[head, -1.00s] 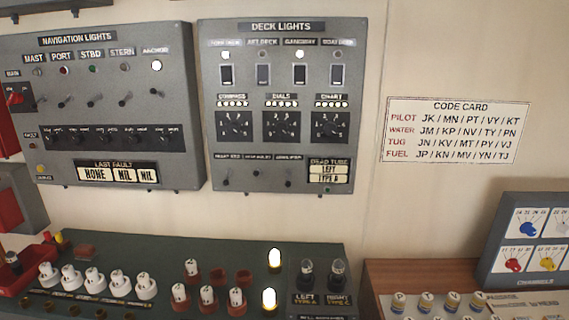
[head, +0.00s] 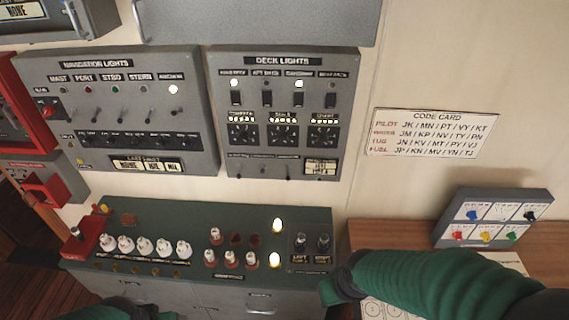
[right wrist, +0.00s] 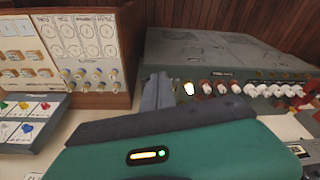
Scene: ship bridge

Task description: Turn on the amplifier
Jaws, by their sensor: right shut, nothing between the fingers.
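The grey deck lights panel (head: 345,62) hangs on the wall at upper middle in the head view. Along its lower edge is a row of small toggles; the rightmost, the amplifier toggle (head: 289,172), is too small to read its position. My right arm comes in from the right, below the panel, over the desk area. My right gripper (right wrist: 157,90) shows in the right wrist view as grey fingers, shut and empty, apart from the panel. A little of my left arm shows at the bottom of the head view; its gripper is out of sight.
The navigation lights panel (head: 205,70) is left of the deck lights panel. Below is a green console (head: 190,212) with white-topped knobs and lit lamps. A code card (head: 433,132) is on the wall. A grey channel box (head: 495,194) stands on the wooden desk at right.

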